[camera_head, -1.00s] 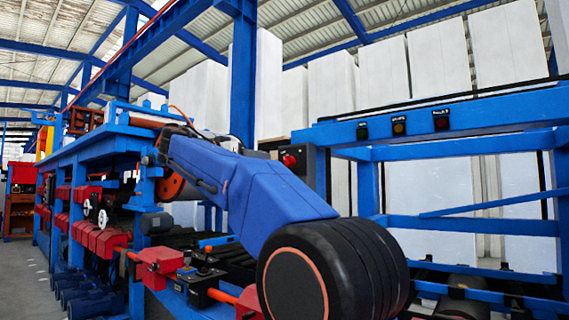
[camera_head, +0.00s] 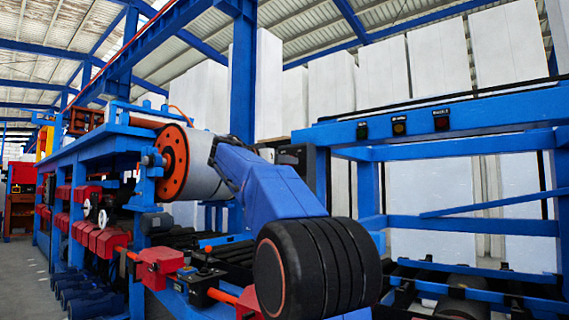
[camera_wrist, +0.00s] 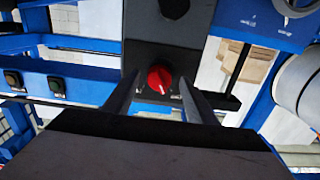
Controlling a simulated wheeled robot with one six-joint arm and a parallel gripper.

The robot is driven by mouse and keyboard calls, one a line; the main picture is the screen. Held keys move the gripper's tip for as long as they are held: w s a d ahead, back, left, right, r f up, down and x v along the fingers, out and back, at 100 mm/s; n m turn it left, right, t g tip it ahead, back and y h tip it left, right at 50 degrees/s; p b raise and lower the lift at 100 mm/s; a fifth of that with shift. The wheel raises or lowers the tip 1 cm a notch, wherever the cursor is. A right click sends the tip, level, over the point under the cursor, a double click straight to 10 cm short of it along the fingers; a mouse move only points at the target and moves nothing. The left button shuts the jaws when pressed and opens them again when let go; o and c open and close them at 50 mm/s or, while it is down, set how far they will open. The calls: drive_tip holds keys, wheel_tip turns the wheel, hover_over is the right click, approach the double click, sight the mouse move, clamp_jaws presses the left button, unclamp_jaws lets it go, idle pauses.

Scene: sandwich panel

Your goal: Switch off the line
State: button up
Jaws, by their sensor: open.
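A red rotary knob (camera_wrist: 159,79) with a pale pointer mark sits on a dark control box (camera_wrist: 150,55) in the wrist view. My gripper (camera_wrist: 157,86) is open, with one finger to each side of the knob. Whether a finger touches it, I cannot tell. In the head view the control box (camera_head: 318,170) stands by the blue post, and the knob is hidden behind my gripper and arm.
A large roller with an orange end disc (camera_head: 174,163) lies left of my arm. A blue frame (camera_head: 440,130) on the right carries several small panel buttons (camera_head: 399,125). A dark round part (camera_wrist: 173,8) sits above the knob.

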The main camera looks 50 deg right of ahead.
drive_tip(key=shift+d, duration=0.6)
drive_tip(key=c, duration=1.1)
drive_tip(key=shift+o, duration=0.2)
drive_tip(key=shift+n, duration=1.5)
drive_tip(key=o, duration=1.1)
drive_tip(key=shift+c, duration=0.2)
